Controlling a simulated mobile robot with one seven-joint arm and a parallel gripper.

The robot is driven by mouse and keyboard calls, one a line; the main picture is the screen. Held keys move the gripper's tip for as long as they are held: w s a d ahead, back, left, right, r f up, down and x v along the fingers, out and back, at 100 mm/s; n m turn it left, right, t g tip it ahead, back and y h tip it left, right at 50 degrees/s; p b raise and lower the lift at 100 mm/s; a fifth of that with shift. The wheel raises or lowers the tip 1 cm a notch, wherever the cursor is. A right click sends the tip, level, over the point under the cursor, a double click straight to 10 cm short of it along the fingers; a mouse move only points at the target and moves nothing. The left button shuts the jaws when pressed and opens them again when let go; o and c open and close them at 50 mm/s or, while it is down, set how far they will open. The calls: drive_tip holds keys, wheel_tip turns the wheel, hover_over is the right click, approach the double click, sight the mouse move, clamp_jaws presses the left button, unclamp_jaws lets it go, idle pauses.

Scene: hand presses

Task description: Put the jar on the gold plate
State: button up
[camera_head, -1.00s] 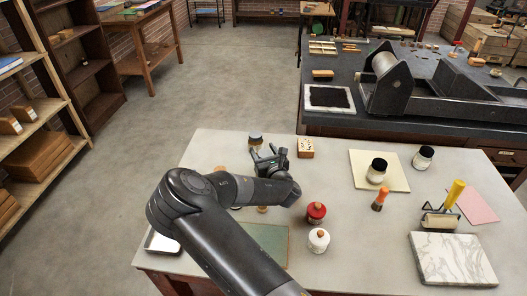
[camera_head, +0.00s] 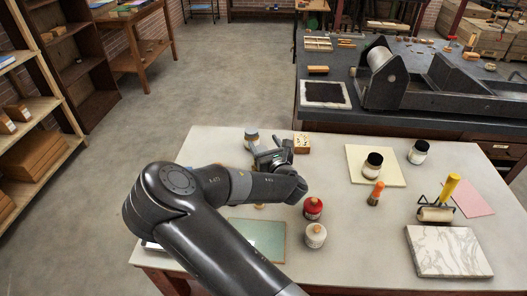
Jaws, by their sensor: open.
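A small jar (camera_head: 251,139) with a dull lid stands upright at the table's far left edge. My gripper (camera_head: 267,158) is open just in front of it and slightly right; whether they touch cannot be told. Other jars are a dark-lidded one (camera_head: 373,164) standing on a cream sheet (camera_head: 391,181), another dark-lidded one (camera_head: 418,153) to its right, a red one (camera_head: 313,208) and a white one (camera_head: 316,236). No gold plate can be made out for certain. My arm covers the table's left part. A small golden bit (camera_head: 259,206) shows below my arm.
A wooden block with holes (camera_head: 301,143) stands right of my gripper. A green sheet (camera_head: 262,240) lies partly under my arm. An orange-handled tool (camera_head: 375,194), a yellow-handled roller (camera_head: 440,207) and a marble slab (camera_head: 447,251) are on the right. The table's (camera_head: 345,215) middle is mostly clear.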

drive_tip(key=shift+r, duration=0.9)
drive_tip(key=s+d+m+g+h, duration=0.2)
drive_tip(key=d+m+h, duration=0.2)
drive_tip(key=d+m, duration=0.65)
drive_tip(key=s+d+m+g+h, duration=0.2)
drive_tip(key=d+m+h, duration=0.4)
drive_tip(key=m, duration=0.7)
drive_tip(key=s+d+r+m+g, duration=0.1)
drive_tip(key=s+r+m, duration=0.4)
drive_tip(key=s, duration=0.6)
drive_tip(key=s+d+r+m+g+y, duration=0.1)
drive_tip(key=s+r+m, duration=0.4)
drive_tip(key=s, duration=0.5)
drive_tip(key=s+d+r+m+g, duration=0.3)
drive_tip(key=s+r+m, duration=0.3)
drive_tip(key=s, duration=0.5)
drive_tip(key=shift+s+m+g+y, duration=0.35)
drive_tip(key=shift+m+g, duration=0.35)
drive_tip(key=shift+m, duration=0.25)
drive_tip(key=shift+w, duration=0.1)
